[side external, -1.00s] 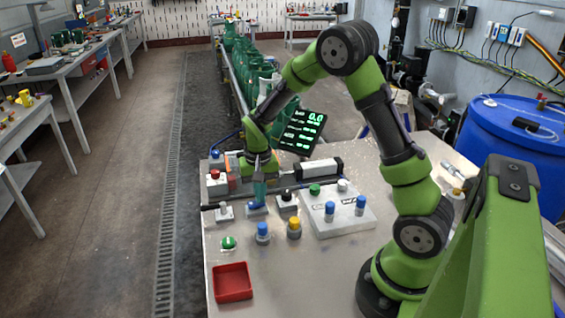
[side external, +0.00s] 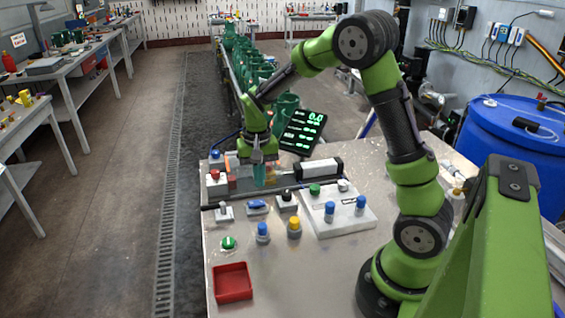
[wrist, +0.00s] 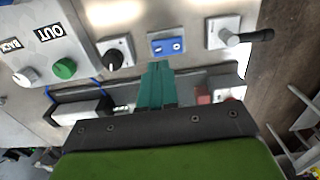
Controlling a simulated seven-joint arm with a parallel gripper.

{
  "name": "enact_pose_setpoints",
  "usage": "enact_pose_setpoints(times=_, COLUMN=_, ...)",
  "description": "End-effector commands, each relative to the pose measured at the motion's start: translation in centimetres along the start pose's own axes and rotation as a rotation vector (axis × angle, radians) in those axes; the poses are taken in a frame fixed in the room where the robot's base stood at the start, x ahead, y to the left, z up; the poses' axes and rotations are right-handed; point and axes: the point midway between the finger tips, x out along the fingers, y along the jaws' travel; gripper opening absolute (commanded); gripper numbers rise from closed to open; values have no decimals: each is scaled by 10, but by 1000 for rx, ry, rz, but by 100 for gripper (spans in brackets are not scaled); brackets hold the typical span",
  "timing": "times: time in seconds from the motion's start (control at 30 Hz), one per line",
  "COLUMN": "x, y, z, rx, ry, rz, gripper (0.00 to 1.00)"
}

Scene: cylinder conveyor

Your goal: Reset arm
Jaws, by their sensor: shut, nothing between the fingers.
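My gripper (side external: 259,174) is green with teal fingers. In the side external view it hangs above the back left part of the metal table (side external: 275,272), pointing down. In the wrist view its teal fingers (wrist: 157,75) are together with nothing between them. The fingers are clear of a small blue switch (side external: 257,204) on a grey base, which also shows just beyond the fingertips in the wrist view (wrist: 168,47). A black-knobbed switch (side external: 287,198) stands to the right of it and a lever switch (side external: 224,212) to the left.
A white panel (side external: 350,218) with green, white and blue knobs is on the right. Blue (side external: 263,233) and yellow (side external: 294,228) buttons and a red tray (side external: 233,282) are in front. A dark display (side external: 303,132) and a conveyor with green cylinders (side external: 286,110) are behind.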

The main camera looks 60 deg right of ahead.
Motion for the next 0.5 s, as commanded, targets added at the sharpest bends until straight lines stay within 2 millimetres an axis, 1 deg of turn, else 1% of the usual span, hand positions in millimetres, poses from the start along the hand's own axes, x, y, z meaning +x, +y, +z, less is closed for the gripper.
enact_pose_setpoints(times=0.1, x=-9, y=0, z=0, rx=0, ry=2, rz=-2, gripper=0)
enact_pose_setpoints(times=0.2, x=-13, y=0, z=0, rx=0, ry=0, rz=0, gripper=0)
enact_pose_setpoints(times=0.5, x=-14, y=0, z=0, rx=-1, ry=0, rz=0, gripper=0)
